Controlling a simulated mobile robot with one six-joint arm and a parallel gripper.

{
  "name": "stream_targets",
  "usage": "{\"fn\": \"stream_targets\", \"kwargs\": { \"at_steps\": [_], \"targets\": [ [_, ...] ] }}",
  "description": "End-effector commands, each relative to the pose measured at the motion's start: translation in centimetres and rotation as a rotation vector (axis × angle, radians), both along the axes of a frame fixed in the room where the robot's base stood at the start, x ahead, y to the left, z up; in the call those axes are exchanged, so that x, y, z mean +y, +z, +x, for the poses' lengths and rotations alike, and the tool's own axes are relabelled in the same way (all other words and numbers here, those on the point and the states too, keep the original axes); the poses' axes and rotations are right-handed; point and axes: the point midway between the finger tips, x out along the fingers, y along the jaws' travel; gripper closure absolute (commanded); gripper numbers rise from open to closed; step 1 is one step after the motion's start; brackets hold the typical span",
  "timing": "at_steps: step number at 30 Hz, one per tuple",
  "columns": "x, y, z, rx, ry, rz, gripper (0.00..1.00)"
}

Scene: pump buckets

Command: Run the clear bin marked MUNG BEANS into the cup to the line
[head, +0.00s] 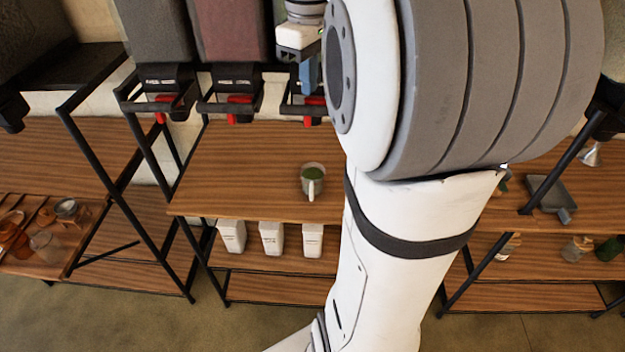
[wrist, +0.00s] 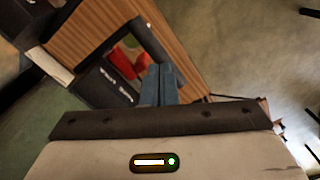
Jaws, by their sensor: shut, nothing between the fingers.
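A cup (head: 305,185) with its handle toward me stands on the wooden shelf, below the right-hand dispenser; green contents show inside it. That dispenser's black spout housing (head: 292,105) has a red lever (head: 315,101), and the bin above it is mostly hidden by my arm. My gripper (head: 309,82) is shut and empty, its blue fingers just above and beside the lever. In the wrist view the closed fingers (wrist: 160,85) lie close to the red lever (wrist: 128,52) and the black housing (wrist: 102,88). The label there is too small to read. I cannot tell whether fingers touch lever.
A grey bin (head: 155,30) and a dark red bin (head: 232,30) hang to the left, each with a red-levered spout. White containers (head: 271,238) stand on the shelf below. A tray with glassware (head: 45,240) is far left; a grey scoop-like item (head: 550,197) lies right.

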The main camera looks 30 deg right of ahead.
Motion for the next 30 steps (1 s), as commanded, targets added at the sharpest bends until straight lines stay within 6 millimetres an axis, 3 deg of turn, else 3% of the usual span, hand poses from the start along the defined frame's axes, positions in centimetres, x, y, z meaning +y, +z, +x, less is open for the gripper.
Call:
{"fn": "stream_targets", "kwargs": {
  "at_steps": [5, 17, 30],
  "targets": [
    [0.0, 0.5, 0.0, 0.0, 0.0, 0.0, 1.0],
    [0.0, 5.0, 0.0, 0.0, 0.0, 0.0, 1.0],
    [0.0, 5.0, 0.0, 0.0, 0.0, 0.0, 1.0]
  ]
}}
